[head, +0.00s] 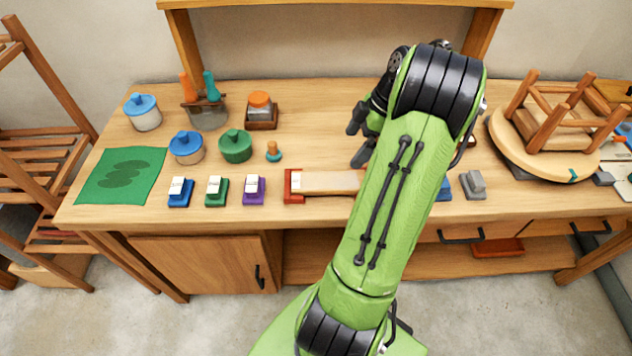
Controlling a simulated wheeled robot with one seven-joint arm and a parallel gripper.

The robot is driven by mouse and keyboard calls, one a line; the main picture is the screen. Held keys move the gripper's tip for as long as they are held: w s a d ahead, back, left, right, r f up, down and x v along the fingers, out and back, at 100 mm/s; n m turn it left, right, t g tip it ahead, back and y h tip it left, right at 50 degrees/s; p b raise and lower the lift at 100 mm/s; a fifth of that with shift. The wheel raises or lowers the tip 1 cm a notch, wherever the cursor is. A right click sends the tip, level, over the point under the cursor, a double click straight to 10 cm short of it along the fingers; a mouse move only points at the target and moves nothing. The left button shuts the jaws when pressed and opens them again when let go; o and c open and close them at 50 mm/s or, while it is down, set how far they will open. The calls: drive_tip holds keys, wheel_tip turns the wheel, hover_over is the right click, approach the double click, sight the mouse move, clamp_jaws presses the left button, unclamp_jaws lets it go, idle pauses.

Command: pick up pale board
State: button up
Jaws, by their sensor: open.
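A pale board (328,182) lies flat on the wooden workbench, its left end in a red-brown holder (292,186). My green arm hides its right end. My gripper (357,138) is above the bench, up and to the right of the board's visible part. Its dark fingers are apart and look empty. The fingers are partly hidden by my arm, and I cannot tell their exact height over the bench.
Blue, green and purple blocks (254,189) stand left of the board, near the front edge. Lidded pots (236,147) and a small knobbed piece (274,152) stand behind. A green mat (122,175) lies far left. An upturned stool (556,120) rests on a round board at right.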

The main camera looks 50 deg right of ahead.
sight(329, 179)
drive_tip(key=b+x, duration=0.3)
drive_tip(key=x, duration=1.1)
drive_tip(key=shift+w+d, duration=0.1)
drive_tip(key=shift+w, duration=0.05)
drive_tip(key=c, duration=1.1)
drive_tip(key=shift+c, duration=0.4)
drive_tip(key=shift+r, duration=0.15)
